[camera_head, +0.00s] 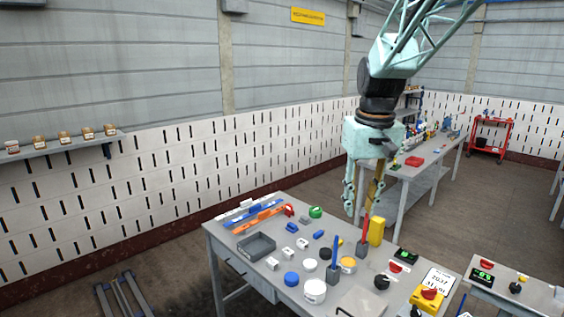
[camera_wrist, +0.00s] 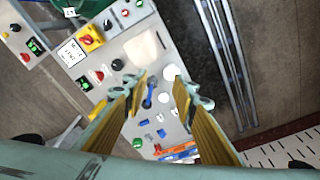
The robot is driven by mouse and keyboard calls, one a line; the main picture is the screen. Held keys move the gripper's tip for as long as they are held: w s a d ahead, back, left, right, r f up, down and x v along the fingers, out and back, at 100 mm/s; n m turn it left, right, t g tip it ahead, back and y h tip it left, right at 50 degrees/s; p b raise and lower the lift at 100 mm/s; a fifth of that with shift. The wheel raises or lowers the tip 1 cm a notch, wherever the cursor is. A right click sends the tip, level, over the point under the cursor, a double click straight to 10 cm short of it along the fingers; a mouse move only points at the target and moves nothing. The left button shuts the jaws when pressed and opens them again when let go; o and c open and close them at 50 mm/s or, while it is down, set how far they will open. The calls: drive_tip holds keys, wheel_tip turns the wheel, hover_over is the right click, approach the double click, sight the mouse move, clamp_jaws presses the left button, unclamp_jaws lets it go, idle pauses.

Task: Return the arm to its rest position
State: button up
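My teal arm reaches down from the top right in the head view. My gripper (camera_head: 358,207) hangs over the back right part of the workbench (camera_head: 332,224), fingers pointing down. In the wrist view its two yellow-padded fingers (camera_wrist: 160,86) stand apart, and nothing shows held between them. The bench and its small parts show beyond the fingers, apparently with a gap below the tips. How far the tips are above the bench is hard to tell.
The bench carries a grey tray (camera_head: 257,245), a blue cylinder (camera_head: 291,279), a white cylinder (camera_head: 314,291), a yellow object (camera_head: 376,231) and a yellow switch box (camera_head: 428,298). Upright blue (camera_head: 335,252) and red (camera_head: 365,233) tools stand near my gripper. Another bench (camera_head: 430,165) stands behind.

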drive_tip(key=s+r+m+t+b, duration=0.1)
drive_tip(key=s+r+b, duration=0.1)
drive_tip(key=s, duration=1.4)
drive_tip(key=s+r+t+b, duration=0.1)
drive_tip(key=s+r+b, duration=0.1)
drive_tip(key=s, duration=1.4)
drive_tip(key=s+f+b, duration=0.1)
drive_tip(key=s+f, duration=0.3)
drive_tip(key=s, duration=0.6)
drive_tip(key=shift+s+f+b, duration=0.2)
drive_tip(key=shift+s+b, duration=0.1)
drive_tip(key=shift+s, duration=0.1)
